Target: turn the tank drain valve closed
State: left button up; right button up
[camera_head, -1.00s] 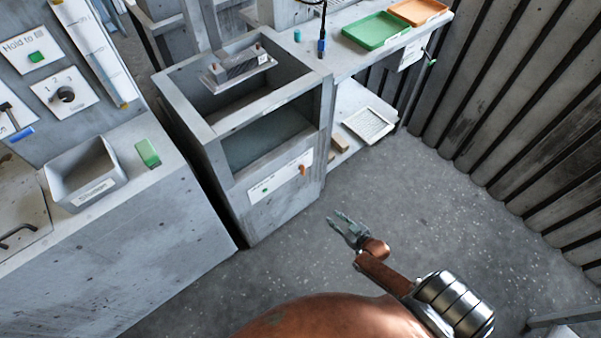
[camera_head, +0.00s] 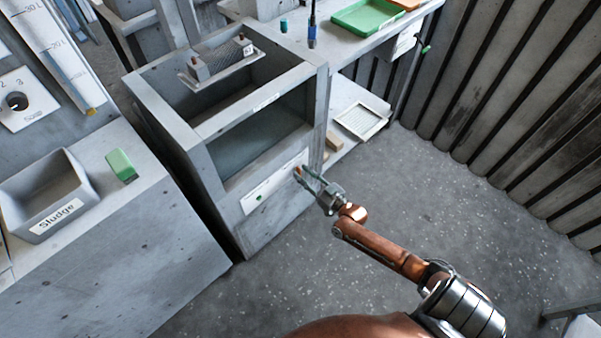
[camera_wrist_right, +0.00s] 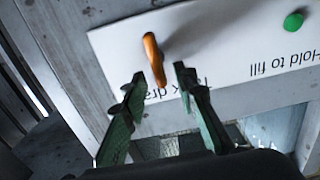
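The drain valve's orange handle (camera_head: 297,171) is on the white label panel (camera_head: 262,190) on the front of the grey tank (camera_head: 145,90). In the right wrist view the handle (camera_wrist_right: 153,58) slants a little from upright, over lettering partly hidden by my fingers. My right gripper (camera_head: 308,178) is at the panel, its fingertips by the handle. In the wrist view its two green fingers (camera_wrist_right: 159,80) are spread, with the handle's lower end in line with the gap between them. I cannot tell whether they touch it. My left gripper is out of view.
A green button (camera_wrist_right: 293,21) marked "Hold to fill" is on the same panel. A Sludge bin (camera_head: 35,190) and a green block (camera_head: 121,165) stand on the left counter. A shelf with a white tray (camera_head: 361,122) is right of the tank. The floor in front is clear.

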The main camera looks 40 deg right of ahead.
jog(key=shift+w, duration=0.45)
grip_shut()
